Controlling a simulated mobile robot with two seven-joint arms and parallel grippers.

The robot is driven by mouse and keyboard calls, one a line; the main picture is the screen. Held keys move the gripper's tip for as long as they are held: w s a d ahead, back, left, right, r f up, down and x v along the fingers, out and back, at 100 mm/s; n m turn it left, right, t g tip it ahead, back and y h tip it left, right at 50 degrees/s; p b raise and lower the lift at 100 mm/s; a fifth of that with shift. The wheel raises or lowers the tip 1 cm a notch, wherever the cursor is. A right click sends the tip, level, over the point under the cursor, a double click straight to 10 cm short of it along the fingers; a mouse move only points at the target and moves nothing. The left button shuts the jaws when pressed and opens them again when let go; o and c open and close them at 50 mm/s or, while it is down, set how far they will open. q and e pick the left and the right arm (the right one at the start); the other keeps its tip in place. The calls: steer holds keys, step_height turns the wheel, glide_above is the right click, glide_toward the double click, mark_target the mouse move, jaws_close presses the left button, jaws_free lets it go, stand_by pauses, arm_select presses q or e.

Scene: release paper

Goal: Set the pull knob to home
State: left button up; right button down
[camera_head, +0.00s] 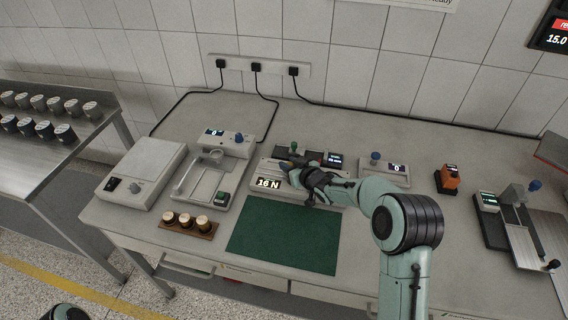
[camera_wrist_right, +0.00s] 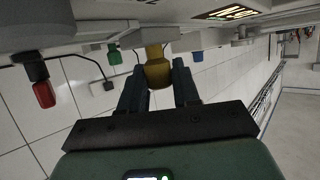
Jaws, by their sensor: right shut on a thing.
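The yellow pull knob (camera_wrist_right: 157,70) sits between the two dark fingers of my right gripper (camera_wrist_right: 160,85) in the right wrist view. The fingers are shut on it from both sides. In the head view my right gripper (camera_head: 290,170) is over the grey device with the "16 N" display (camera_head: 268,183), at the middle of the table. It hides most of the knob and part of the device there. A green knob (camera_head: 293,147) stands just behind the gripper. My left gripper is not in view.
A green mat (camera_head: 285,238) lies in front of the device. Left are a frame-like instrument (camera_head: 190,187), a grey box (camera_head: 138,178) and a wooden holder (camera_head: 187,228) with several small pieces. Right are a blue-knobbed unit (camera_head: 383,170) and an orange device (camera_head: 449,178). The table's front right is fairly clear.

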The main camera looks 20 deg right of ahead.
steer(key=shift+d, duration=0.3)
steer(key=c, duration=0.9)
jaws_free()
steer(key=shift+s, duration=0.1)
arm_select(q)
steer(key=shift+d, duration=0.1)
arm_select(e)
steer(key=shift+s, duration=0.25)
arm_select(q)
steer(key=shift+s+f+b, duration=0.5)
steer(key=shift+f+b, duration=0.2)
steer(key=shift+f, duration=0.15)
arm_select(e)
steer(key=v, duration=1.3)
steer(key=shift+w+r, duration=0.1)
steer(key=shift+r, duration=0.05)
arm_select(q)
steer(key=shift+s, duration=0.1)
